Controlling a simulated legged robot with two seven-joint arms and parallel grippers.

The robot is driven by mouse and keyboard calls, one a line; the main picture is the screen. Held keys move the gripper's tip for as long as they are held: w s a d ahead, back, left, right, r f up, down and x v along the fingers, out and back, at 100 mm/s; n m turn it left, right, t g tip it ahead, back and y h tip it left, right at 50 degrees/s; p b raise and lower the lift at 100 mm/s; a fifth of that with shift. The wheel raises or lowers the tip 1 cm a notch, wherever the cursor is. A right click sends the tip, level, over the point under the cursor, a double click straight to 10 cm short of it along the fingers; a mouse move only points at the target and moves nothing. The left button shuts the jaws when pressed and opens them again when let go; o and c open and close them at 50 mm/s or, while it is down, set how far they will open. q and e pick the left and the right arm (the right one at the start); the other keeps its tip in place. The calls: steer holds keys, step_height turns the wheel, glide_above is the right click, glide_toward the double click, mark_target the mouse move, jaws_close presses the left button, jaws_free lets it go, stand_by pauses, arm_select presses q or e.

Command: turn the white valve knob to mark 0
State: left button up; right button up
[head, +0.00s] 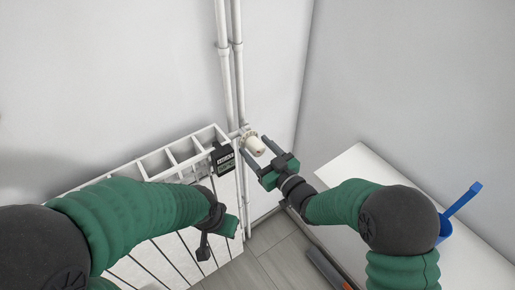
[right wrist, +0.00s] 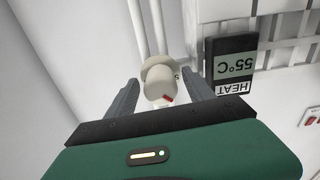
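The white valve knob (head: 254,146) sits at the top right corner of the radiator, by the wall pipes. In the right wrist view the knob (right wrist: 158,88) shows with a red pointer mark on its near end; its number marks are too small to read. My right gripper (head: 257,147) is open, with one finger on each side of the knob and gaps visible between fingers and knob; it also shows in the right wrist view (right wrist: 160,100). My left gripper (head: 208,240) hangs in front of the radiator, away from the knob; its fingers are not clear.
The white radiator (head: 150,165) stands along the wall. A black display (head: 223,159) reading HEAT 55°C hangs on it, left of the knob. White pipes (head: 230,60) rise behind the knob.

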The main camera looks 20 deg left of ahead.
jaws_close()
steer(key=shift+m, duration=0.3)
steer(key=m, duration=0.2)
steer(key=shift+m+p, duration=0.4)
steer(key=m+p, duration=0.1)
steer(key=m, duration=0.2)
steer(key=shift+m, duration=0.3)
steer(key=m+p, duration=0.2)
steer(key=m, duration=0.4)
steer(key=shift+d, duration=0.1)
steer(key=m+p, duration=0.1)
steer(key=m, duration=0.4)
steer(key=shift+m, duration=0.4)
steer(key=m, duration=0.5)
steer(key=shift+s+f, duration=0.1)
steer(key=shift+f, duration=0.15)
